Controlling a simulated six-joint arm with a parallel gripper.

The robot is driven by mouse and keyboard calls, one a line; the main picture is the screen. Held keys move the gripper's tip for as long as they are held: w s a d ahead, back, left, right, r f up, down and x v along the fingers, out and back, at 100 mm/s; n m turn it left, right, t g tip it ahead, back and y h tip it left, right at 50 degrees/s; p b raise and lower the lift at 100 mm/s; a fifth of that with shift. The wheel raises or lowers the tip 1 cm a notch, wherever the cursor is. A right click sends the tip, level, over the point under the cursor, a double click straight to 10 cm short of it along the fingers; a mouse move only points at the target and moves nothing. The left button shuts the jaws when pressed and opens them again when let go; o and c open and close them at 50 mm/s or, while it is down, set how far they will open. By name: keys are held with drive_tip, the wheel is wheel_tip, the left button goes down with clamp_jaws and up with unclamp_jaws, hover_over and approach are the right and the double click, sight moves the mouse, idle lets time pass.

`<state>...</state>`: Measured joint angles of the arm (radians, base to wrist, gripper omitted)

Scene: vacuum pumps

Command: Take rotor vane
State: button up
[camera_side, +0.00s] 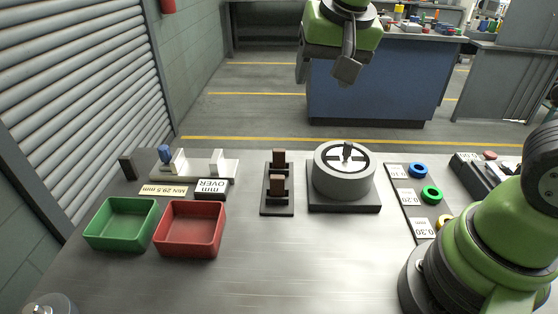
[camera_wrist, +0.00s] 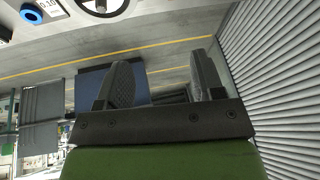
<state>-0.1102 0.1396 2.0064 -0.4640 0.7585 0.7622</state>
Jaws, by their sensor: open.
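Two brown-topped pieces, which look like rotor vanes, stand upright in a black rack (camera_side: 278,208) at the table's middle: one at the back (camera_side: 279,157) and one in front (camera_side: 277,184). Right of the rack, a round grey pump housing (camera_side: 344,182) sits on a dark base. A slotted rotor shows in its top, with a small dark piece standing at its centre. My gripper (camera_side: 346,68) is high above and beyond the table's back edge, far from the vanes. In the wrist view my gripper (camera_wrist: 162,78) has its fingers apart with nothing between them. The vanes are not visible there.
A green bin (camera_side: 121,243) and a red bin (camera_side: 190,250) stand front left. A pale gauge fixture (camera_side: 208,172) with a blue part is behind them. Blue (camera_side: 418,170), green and yellow rings lie on a labelled strip at right. The table's front middle is clear.

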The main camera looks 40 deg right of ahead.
drive_tip(key=m+h, duration=0.1)
approach(279, 151)
drive_tip(key=shift+g+h, duration=0.4)
drive_tip(key=shift+g, duration=0.1)
drive_tip(key=x, duration=0.4)
drive_tip(key=a+x, duration=0.1)
drive_tip(key=x, duration=0.1)
drive_tip(key=shift+w, duration=0.3)
drive_tip(key=x, duration=0.5)
drive_tip(key=shift+w+d+f, duration=0.15)
drive_tip(key=shift+w+f, duration=0.05)
drive_tip(key=shift+f, duration=0.15)
drive_tip(key=shift+c, duration=0.3)
drive_tip(key=c, duration=0.9)
